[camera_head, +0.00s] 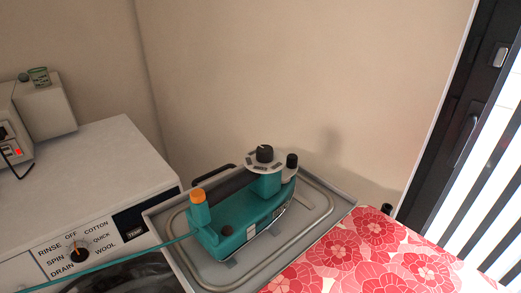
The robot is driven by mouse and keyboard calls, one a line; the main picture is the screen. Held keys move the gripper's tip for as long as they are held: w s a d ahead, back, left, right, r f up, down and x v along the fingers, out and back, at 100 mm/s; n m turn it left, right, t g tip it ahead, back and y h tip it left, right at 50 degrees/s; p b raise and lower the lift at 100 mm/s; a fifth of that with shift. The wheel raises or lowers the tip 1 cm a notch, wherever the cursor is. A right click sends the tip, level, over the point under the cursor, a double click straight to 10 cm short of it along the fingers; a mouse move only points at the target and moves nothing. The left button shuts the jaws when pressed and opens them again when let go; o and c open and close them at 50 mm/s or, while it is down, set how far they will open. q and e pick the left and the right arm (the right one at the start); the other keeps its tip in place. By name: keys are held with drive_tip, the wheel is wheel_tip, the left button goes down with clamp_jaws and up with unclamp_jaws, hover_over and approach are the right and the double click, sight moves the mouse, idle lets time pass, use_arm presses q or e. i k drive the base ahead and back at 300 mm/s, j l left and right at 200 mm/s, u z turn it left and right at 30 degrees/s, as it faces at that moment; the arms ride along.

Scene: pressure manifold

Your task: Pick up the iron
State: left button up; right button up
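The iron (239,221) is teal with a dark handle, an orange knob at its front left and a round dial with a black knob on top. It rests on a grey metal tray (312,184) at the end of the ironing board. A teal cord (133,257) runs from the iron down to the left, across the washing machine front. Neither of my grippers shows in the head view, and nothing is holding the iron.
A white washing machine (80,170) with a program dial stands to the left. A beige device (40,107) with a red light sits on it. The red floral ironing board cover (362,252) is clear. A wall stands behind, and a dark-framed window (465,110) is at right.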

sight(233, 213)
drive_tip(key=i+j+z, duration=0.5)
drive_tip(key=j, duration=0.25)
drive_tip(key=i+j+z, duration=0.15)
drive_tip(key=j+z, duration=0.3)
drive_tip(key=j, duration=0.35)
drive_tip(key=i+j+z, duration=0.1)
drive_tip(key=j+z, duration=0.4)
drive_tip(key=j, duration=0.4)
drive_tip(key=k+j+z, duration=0.1)
drive_tip(key=j+z, duration=0.35)
drive_tip(key=j, duration=0.45)
drive_tip(key=k+j+z, duration=0.2)
drive_tip(key=j+z, duration=0.3)
drive_tip(key=j, duration=0.45)
